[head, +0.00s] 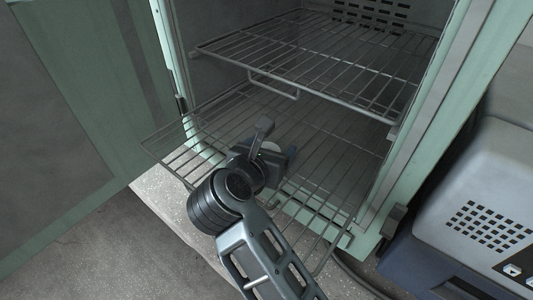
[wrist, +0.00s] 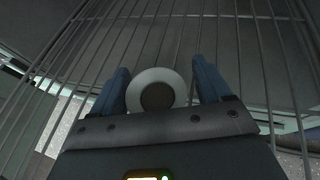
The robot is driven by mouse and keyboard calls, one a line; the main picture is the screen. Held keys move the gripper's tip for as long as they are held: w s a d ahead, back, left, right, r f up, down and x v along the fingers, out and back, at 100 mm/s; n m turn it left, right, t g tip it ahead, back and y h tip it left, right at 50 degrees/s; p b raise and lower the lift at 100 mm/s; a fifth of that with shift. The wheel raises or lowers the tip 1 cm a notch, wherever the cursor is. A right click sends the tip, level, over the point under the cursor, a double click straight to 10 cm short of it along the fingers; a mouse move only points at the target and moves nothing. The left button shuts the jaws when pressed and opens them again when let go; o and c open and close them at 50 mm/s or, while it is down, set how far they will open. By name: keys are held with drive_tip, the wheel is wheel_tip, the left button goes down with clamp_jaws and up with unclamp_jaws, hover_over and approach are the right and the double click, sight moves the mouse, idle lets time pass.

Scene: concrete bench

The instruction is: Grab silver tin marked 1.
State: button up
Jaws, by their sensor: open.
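A round, pale tin-like object (wrist: 158,76) with a dark round centre is on the wire shelf, between the two blue fingers of my gripper (wrist: 161,70) in the wrist view. I cannot make out a number on it. In the head view only a small pale part of the tin (head: 272,147) shows past my gripper (head: 280,155), which is over the lower shelf.
The lower wire shelf (head: 335,160) juts out of an open green cabinet (head: 440,110). An upper wire shelf (head: 330,60) hangs above and behind my gripper. The green door (head: 90,110) stands open at left. A grey machine (head: 485,210) is at right.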

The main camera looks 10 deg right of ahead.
drive_tip(key=shift+w+d+f, duration=0.1)
drive_tip(key=shift+w+f, duration=0.05)
drive_tip(key=shift+w, duration=0.1)
drive_tip(key=shift+c, duration=0.2)
drive_tip(key=c, duration=0.9)
